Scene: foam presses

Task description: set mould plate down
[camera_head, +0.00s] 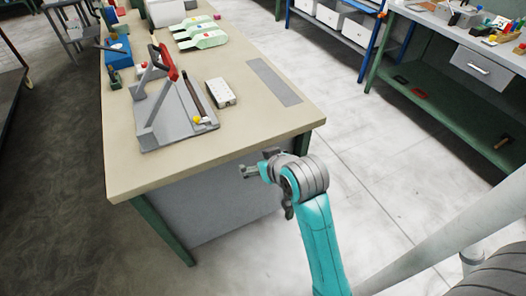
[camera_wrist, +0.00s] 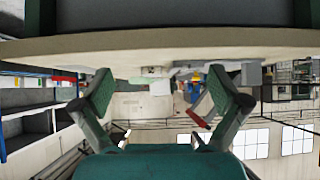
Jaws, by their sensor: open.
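My gripper (camera_head: 249,171) is at the front edge of the workbench (camera_head: 240,135), near its right corner. In the wrist view its two green-padded fingers (camera_wrist: 160,95) are spread wide with nothing between them. A pale block with small dark marks (camera_head: 220,92) lies on the bench right of a press. A flat grey strip (camera_head: 274,82) lies farther right. I cannot tell whether either is the mould plate. The press (camera_head: 165,128) has a grey base, an upright frame and a red handle (camera_head: 169,62). My gripper touches none of these.
Pale green moulded pieces (camera_head: 203,38) and a blue box (camera_head: 119,52) stand farther back. The bench's front right surface is clear. A green-framed bench (camera_head: 440,110) and a blue rack (camera_head: 340,25) stand right across an open floor aisle. The bench edge looms close in the wrist view (camera_wrist: 160,46).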

